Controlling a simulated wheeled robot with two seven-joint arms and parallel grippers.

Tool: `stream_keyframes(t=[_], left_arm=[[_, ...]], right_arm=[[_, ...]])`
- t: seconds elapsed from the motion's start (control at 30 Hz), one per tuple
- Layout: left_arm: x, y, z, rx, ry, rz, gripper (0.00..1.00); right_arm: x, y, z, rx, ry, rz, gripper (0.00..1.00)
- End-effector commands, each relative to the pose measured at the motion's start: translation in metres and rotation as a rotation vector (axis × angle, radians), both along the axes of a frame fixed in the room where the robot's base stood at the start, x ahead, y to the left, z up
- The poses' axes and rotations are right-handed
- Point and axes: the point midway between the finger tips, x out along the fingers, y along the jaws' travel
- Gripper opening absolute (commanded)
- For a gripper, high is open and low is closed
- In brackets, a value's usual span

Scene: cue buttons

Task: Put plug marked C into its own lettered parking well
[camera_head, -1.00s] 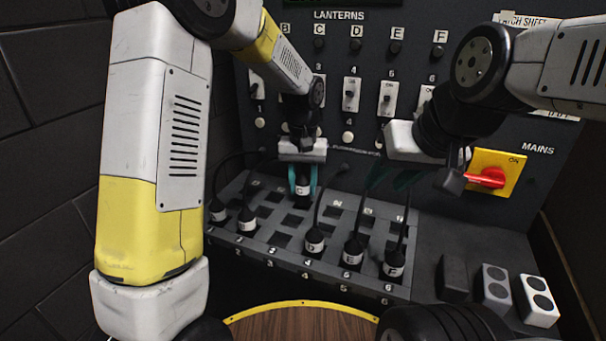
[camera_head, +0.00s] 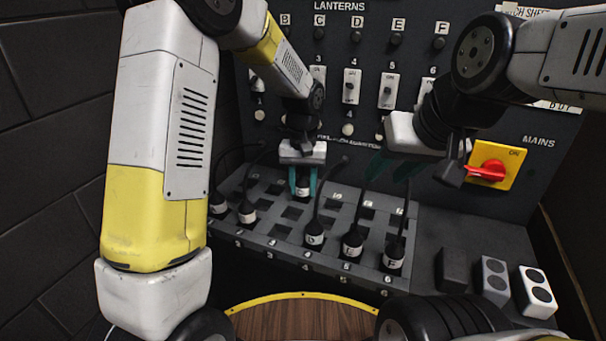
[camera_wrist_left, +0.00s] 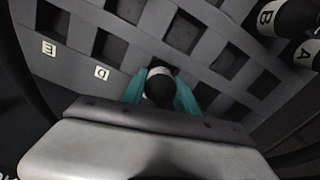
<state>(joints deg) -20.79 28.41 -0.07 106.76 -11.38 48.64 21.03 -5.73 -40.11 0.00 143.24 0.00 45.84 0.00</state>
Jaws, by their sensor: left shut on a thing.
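My left gripper (camera_head: 303,180) is shut on plug C (camera_head: 303,191), a black plug with a white lettered band. It holds the plug roughly upright over the back part of the grey slotted rack (camera_head: 428,245). In the left wrist view, the plug's dark top (camera_wrist_left: 160,86) is between the teal fingers. The plug's lower end is hidden, so I cannot tell whether it is in a well. Letter tags E (camera_wrist_left: 48,47) and D (camera_wrist_left: 101,72) lie by wells to the left there. My right gripper (camera_head: 394,166) is empty, its fingers apart, above the rack's right side.
Plug D (camera_head: 315,237), plug F (camera_head: 393,256) and another plug (camera_head: 352,243) stand in the front row. Plugs A (camera_wrist_left: 306,54) and B (camera_wrist_left: 285,18) are at the right in the wrist view. A red mains switch (camera_head: 487,172) and boxes (camera_head: 537,291) are to the right.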

Motion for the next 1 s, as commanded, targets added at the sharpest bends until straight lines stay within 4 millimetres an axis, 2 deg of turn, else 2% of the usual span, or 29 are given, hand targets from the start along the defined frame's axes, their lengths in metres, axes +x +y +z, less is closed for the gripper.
stream_keyframes(t=[0.3, 0.33, 0.43, 0.77, 0.87, 1.0], left_arm=[[0.0, 0.0, -0.001, 0.0, 0.0, 0.0, 0.0], [0.0, 0.0, -0.001, 0.0, 0.0, 0.0, 0.4], [0.0, 0.0, -0.001, 0.0, 0.0, 0.0, 0.59], [0.0, 0.0, 0.0, 0.0, 0.0, 0.0, 0.61], [0.0, 0.0, 0.009, 0.0, -0.002, 0.0, 0.61], [0.001, 0.0, 0.032, -0.002, -0.005, 0.001, 0.61]], right_arm=[[0.0, 0.0, 0.0, 0.0, 0.0, 0.0, 0.38], [0.0, 0.0, 0.0, 0.0, 0.0, 0.0, 0.38], [0.0, 0.0, 0.0, 0.0, 0.0, 0.0, 0.38], [0.0, 0.0, 0.0, 0.0, 0.0, 0.0, 0.38], [0.0, 0.0, 0.0, 0.0, 0.0, 0.0, 0.38], [0.0, 0.0, 0.0, 0.0, 0.0, 0.0, 0.38]])
